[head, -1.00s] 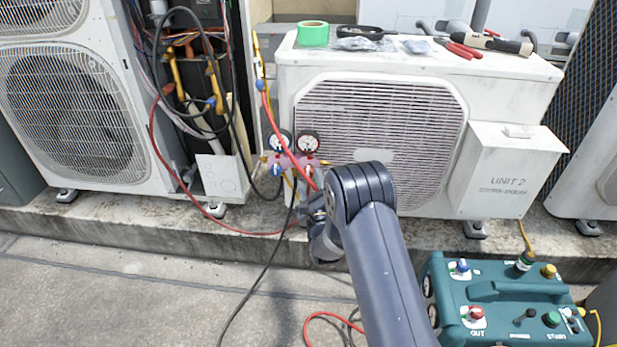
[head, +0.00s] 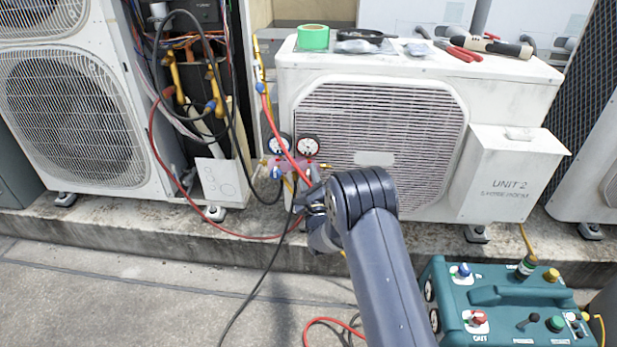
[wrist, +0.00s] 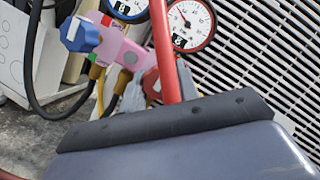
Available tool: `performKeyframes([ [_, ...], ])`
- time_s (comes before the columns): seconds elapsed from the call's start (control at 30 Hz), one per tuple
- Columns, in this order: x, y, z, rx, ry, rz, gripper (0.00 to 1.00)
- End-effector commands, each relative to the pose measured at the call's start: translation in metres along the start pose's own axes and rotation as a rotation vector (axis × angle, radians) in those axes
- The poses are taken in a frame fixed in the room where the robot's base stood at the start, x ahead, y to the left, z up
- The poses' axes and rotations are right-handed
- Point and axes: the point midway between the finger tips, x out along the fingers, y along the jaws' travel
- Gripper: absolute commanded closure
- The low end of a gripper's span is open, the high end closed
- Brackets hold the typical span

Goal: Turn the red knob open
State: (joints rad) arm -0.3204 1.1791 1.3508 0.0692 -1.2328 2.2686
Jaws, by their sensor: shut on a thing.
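The pink gauge manifold (head: 290,164) hangs in front of the white outdoor unit, with a blue-rimmed and a red-rimmed gauge on top. In the wrist view the manifold (wrist: 118,48) has a blue knob (wrist: 80,36) at its left. The red knob (wrist: 152,84) is at its right, between the grey fingertips of my gripper (wrist: 158,88). My gripper is shut on it. A red hose (wrist: 163,50) crosses in front and hides part of the knob and the right finger. In the head view my gripper (head: 314,192) is small, and my arm hides part of it.
Black and red hoses run beside my gripper and along the concrete ledge. An open condenser (head: 75,115) with exposed pipes stands left. UNIT 2 (head: 380,145) is close behind the manifold, with tape and tools on top. A teal machine (head: 500,305) sits at the lower right.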

Motion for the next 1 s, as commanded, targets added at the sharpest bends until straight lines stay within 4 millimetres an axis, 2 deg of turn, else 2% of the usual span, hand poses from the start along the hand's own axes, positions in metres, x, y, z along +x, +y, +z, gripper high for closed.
performKeyframes([
  [0.03, -0.0002, 0.0002, -0.0001, 0.000, 0.000, 0.000, 0.83],
  [0.17, -0.0002, 0.0002, -0.0001, 0.000, 0.000, 0.000, 0.93],
  [0.57, -0.0004, -0.0003, -0.0007, -0.077, 0.002, 0.032, 0.93],
  [1.0, -0.0006, -0.0006, -0.0003, -0.417, 0.001, 0.175, 0.93],
])
